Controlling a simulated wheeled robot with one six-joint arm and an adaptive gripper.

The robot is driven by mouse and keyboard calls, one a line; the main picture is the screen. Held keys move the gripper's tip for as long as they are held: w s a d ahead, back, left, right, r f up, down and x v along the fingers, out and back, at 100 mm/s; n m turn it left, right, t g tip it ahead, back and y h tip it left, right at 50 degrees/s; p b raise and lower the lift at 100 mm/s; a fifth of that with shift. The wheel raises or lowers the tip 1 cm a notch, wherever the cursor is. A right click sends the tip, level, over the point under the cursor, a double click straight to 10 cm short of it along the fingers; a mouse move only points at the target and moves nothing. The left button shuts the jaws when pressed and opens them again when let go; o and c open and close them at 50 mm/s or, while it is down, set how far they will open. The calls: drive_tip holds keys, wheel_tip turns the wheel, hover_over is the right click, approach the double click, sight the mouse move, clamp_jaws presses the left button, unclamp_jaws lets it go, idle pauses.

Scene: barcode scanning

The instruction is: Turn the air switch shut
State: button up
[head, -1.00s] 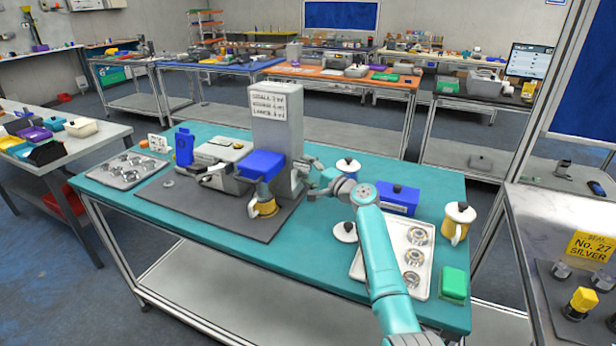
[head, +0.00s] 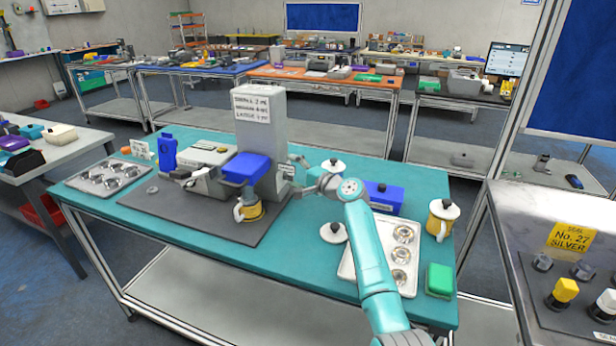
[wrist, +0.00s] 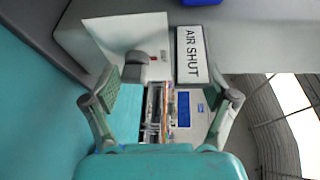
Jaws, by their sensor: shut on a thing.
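The grey air switch (wrist: 141,66), with a small red mark, sits on the pale side panel of the machine (head: 262,130) in the wrist view. A white label reading AIR SHUT (wrist: 192,54) is beside it. My gripper (wrist: 160,92) has its two fingers on either side of the switch and is shut on it, though the contact is not clear in the picture. In the head view my gripper (head: 297,175) is at the right side of the machine's tall grey column. The switch's exact angle is hard to tell.
On the teal table, a blue box (head: 384,197), a white tray with metal rings (head: 372,288), a yellow mug (head: 441,218) and a green block (head: 439,280) are near my arm. White-lidded items stand close to it.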

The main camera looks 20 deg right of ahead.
drive_tip(key=shift+s+d+r+t, duration=0.15)
drive_tip(key=shift+s+d+r, duration=0.1)
drive_tip(key=shift+r, duration=0.35)
drive_tip(key=shift+s+d+r+t, duration=0.15)
drive_tip(key=shift+s+d+r, duration=0.1)
drive_tip(key=shift+r, duration=0.3)
drive_tip(key=shift+c, duration=0.4)
drive_tip(key=v, duration=1)
drive_tip(key=shift+s+f, duration=0.25)
drive_tip(key=shift+f, duration=0.3)
